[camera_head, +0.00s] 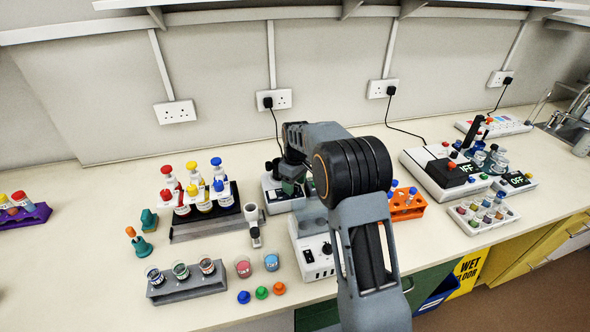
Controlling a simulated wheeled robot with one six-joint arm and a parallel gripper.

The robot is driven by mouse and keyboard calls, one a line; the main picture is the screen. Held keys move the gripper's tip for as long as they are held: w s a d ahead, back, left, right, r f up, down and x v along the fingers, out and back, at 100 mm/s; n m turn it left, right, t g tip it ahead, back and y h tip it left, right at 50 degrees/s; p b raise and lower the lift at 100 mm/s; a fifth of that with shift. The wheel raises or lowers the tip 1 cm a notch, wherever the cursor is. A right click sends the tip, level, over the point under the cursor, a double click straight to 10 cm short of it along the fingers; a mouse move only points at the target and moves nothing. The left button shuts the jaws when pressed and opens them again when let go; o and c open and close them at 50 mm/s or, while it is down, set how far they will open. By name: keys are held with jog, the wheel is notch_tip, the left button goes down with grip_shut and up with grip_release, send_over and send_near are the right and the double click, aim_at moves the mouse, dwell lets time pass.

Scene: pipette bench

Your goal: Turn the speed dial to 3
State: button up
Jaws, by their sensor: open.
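A white box-shaped unit (318,268) stands at the bench's front middle, with a round dark dial (327,248) and a row of small marks on its front. The dial's setting is too small to read. A smaller white unit (270,202) stands behind it, partly hidden by my arm. Which unit carries the speed dial is not clear. My gripper (288,186) points down over the smaller unit, behind the front unit. It is open, with nothing seen between its fingers. I cannot tell whether it touches the smaller unit.
A rack of colour-capped bottles (205,215) and a grey tube holder (188,287) stand left. An orange rack (408,210) stands right of my arm, close to it. A large white instrument (425,180) is farther right. Loose coloured caps lie at the front edge.

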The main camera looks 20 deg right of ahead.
notch_tip(320, 180, up, 13)
jog(key=shift+w+d+b, duration=0.2)
jog(key=shift+d+b, duration=0.05)
jog(key=shift+b, duration=0.05)
jog(key=shift+r, duration=0.1)
